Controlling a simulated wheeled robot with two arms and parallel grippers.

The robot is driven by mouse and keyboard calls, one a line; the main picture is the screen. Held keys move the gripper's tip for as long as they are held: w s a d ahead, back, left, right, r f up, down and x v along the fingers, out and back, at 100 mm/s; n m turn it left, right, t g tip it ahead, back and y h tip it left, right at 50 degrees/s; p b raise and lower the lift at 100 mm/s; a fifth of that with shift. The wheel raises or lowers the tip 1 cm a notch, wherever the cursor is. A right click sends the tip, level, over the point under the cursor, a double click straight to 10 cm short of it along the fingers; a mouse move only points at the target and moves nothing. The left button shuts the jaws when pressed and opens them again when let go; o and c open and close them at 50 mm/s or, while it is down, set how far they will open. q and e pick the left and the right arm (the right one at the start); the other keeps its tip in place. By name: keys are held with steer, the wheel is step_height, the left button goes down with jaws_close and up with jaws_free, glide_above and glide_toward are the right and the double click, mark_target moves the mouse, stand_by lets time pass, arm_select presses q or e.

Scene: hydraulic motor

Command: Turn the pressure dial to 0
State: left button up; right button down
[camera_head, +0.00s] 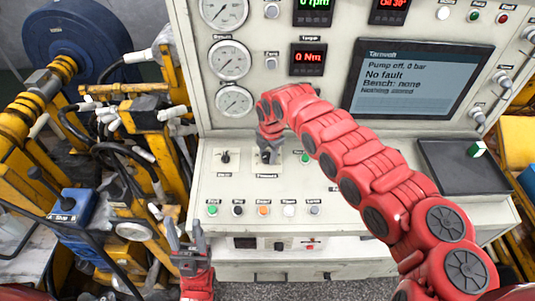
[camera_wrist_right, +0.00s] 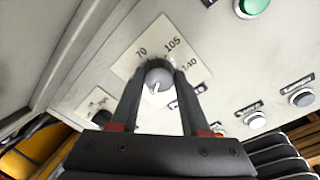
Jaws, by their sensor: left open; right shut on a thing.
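The pressure dial (camera_wrist_right: 157,76) is a small grey knob with a light pointer line, on a white scale plate (camera_wrist_right: 125,66). The marks 70, 105 and 140 show; the rest of the scale is hidden by my gripper. I cannot tell which value the pointer marks. My right gripper (camera_head: 268,155) is over the dial on the sloped panel and is shut on the knob, one black finger on each side. In the head view the gripper hides most of the dial. My left gripper (camera_head: 187,240) is open and empty, in front of the console's lower left.
The screen (camera_head: 420,78) reads "Pump off, 0 bar" and "No fault". Another knob (camera_head: 225,157) is left of the dial, and a row of buttons (camera_head: 264,210) runs below. Yellow machinery and hoses (camera_head: 140,115) crowd the left. A black tray (camera_head: 455,175) sits at right.

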mark_target(271, 168)
steer(key=shift+c, duration=1.9)
jaws_free()
steer(key=shift+d+r, duration=0.1)
steer(key=shift+r, duration=0.2)
step_height(271, 168, up, 16)
steer(key=s+d+b, duration=0.1)
steer(key=s+b, duration=0.1)
steer(key=b, duration=0.4)
steer(key=shift+s+r, duration=0.25)
steer(key=shift+s, duration=0.15)
steer(key=shift+d, duration=0.1)
